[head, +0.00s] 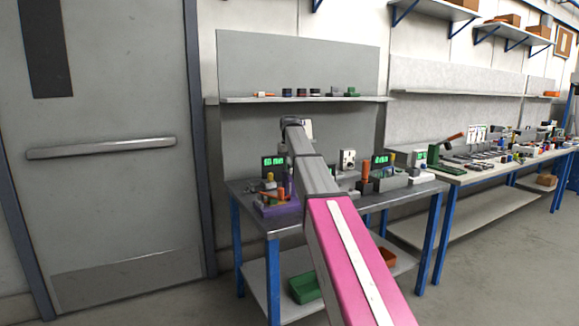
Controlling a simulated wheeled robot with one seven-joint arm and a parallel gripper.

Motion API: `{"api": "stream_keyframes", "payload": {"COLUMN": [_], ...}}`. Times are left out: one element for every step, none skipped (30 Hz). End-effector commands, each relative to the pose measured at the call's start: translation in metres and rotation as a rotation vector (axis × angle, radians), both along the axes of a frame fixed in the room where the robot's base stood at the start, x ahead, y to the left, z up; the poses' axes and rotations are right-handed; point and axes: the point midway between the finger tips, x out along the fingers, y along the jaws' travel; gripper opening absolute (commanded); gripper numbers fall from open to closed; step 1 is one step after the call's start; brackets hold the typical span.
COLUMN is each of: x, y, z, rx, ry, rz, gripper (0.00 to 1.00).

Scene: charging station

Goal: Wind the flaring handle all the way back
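My arm reaches from the bottom right up over the workbench (262,221) and hides part of its middle. My gripper is not in view; the far end of the arm bends away behind its own links. I cannot make out for certain which item is the flaring handle. A purple fixture (277,209) with small orange and grey parts stands at the left front of the bench. Right of my arm, an upright orange-brown handle (365,170) stands among small grey parts. The handle's winding position is too small to tell.
Two meters with green displays (273,162) (380,161) stand on the bench. A shelf (310,99) with small items hangs above. A green bin (304,287) sits below. A longer bench (470,175) full of tools stands right; a closed door (110,190) is left.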

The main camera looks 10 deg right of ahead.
Motion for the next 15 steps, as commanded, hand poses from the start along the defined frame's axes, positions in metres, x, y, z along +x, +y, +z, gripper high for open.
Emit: {"api": "stream_keyframes", "payload": {"x": [0.0002,0.0002,0.0002,0.0002,0.0001,0.0001,0.0001,0.0001,0.0001,0.0000,0.0001,0.0002,0.0003,0.0004,0.0006], "y": [0.0000,0.0000,0.0000,0.0000,0.0000,0.0000,0.0000,0.0000,0.0000,0.0000,0.0000,0.0000,0.0000,0.0000,0.0000], "z": [0.0002,0.0002,0.0001,0.0001,0.0001,0.0001,0.0000,0.0000,0.0001,0.0003,0.0009,0.0021,0.0036,0.0055,0.0087], "rx": [0.000,0.000,0.000,0.000,0.000,0.000,0.000,0.000,0.000,0.000,0.000,0.000,0.000,0.000,0.000], "ry": [0.000,0.000,0.000,0.000,0.000,0.000,0.000,0.000,0.000,0.000,0.000,0.000,0.000,0.000,-0.001], "rz": [0.000,0.000,-0.001,-0.001,-0.001,-0.001,-0.001,-0.001,-0.001,-0.001,-0.001,-0.001,-0.001,-0.001,-0.001], "gripper": [0.42,0.45,0.45,0.45,0.45,0.45,0.45,0.45,0.45,0.45,0.45,0.45,0.45,0.45,0.45]}}
